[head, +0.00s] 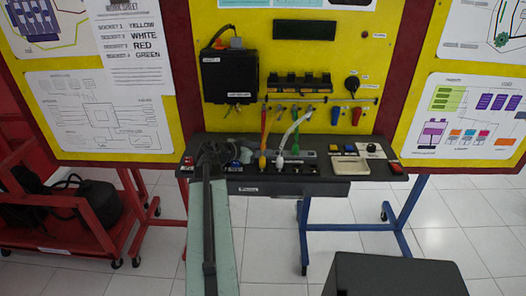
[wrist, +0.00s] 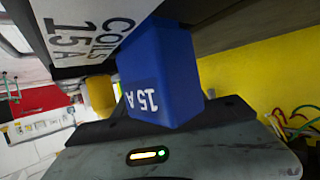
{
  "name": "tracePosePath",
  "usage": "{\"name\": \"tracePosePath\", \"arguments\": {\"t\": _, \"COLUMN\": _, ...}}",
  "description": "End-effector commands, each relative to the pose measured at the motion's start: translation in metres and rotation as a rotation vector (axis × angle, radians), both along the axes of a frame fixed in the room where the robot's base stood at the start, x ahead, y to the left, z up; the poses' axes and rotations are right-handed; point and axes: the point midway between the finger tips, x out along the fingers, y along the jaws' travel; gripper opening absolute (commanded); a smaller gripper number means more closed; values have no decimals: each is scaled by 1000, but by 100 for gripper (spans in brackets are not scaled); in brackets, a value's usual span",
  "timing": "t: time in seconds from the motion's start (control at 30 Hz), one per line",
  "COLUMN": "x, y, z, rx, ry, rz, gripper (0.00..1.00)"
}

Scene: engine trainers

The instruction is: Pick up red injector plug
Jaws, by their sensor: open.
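In the head view, a red plug-like piece (head: 357,115) hangs on the yellow panel, right of a blue one; I cannot tell whether it is the red injector plug. An orange-yellow cable (head: 264,130), a white cable (head: 289,130) and a green cable (head: 296,138) run down to the black shelf. My gripper (head: 212,148) is over the shelf's left end, left of these cables, open, with no plug visible in it. In the wrist view, a blue block marked 15 A (wrist: 160,75) stands close beyond my gripper's housing; I cannot tell whether they touch.
The black shelf (head: 350,185) carries small switches and buttons at its right. A black box (head: 229,75) is on the panel above my gripper. A red cart (head: 60,235) stands left, a dark box (head: 395,275) front right.

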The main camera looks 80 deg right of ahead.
Motion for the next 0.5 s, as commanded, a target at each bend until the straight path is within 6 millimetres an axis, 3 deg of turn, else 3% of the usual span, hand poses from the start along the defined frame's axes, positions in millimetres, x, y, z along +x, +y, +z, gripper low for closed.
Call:
{"name": "tracePosePath", "arguments": {"t": 0.13, "x": 0, "y": 0, "z": 1, "rx": 1, "ry": 1, "rz": 0, "gripper": 48}}
{"name": "tracePosePath", "arguments": {"t": 0.17, "x": 0, "y": 0, "z": 1, "rx": 1, "ry": 1, "rz": 0, "gripper": 42}}
{"name": "tracePosePath", "arguments": {"t": 0.3, "x": 0, "y": 1, "z": 1, "rx": 0, "ry": 0, "rz": 1, "gripper": 3}}
{"name": "tracePosePath", "arguments": {"t": 0.33, "x": 0, "y": 1, "z": 1, "rx": 0, "ry": 0, "rz": 1, "gripper": 0}}
{"name": "tracePosePath", "arguments": {"t": 0.5, "x": 1, "y": 1, "z": 1, "rx": 0, "ry": 0, "rz": 1, "gripper": 0}}
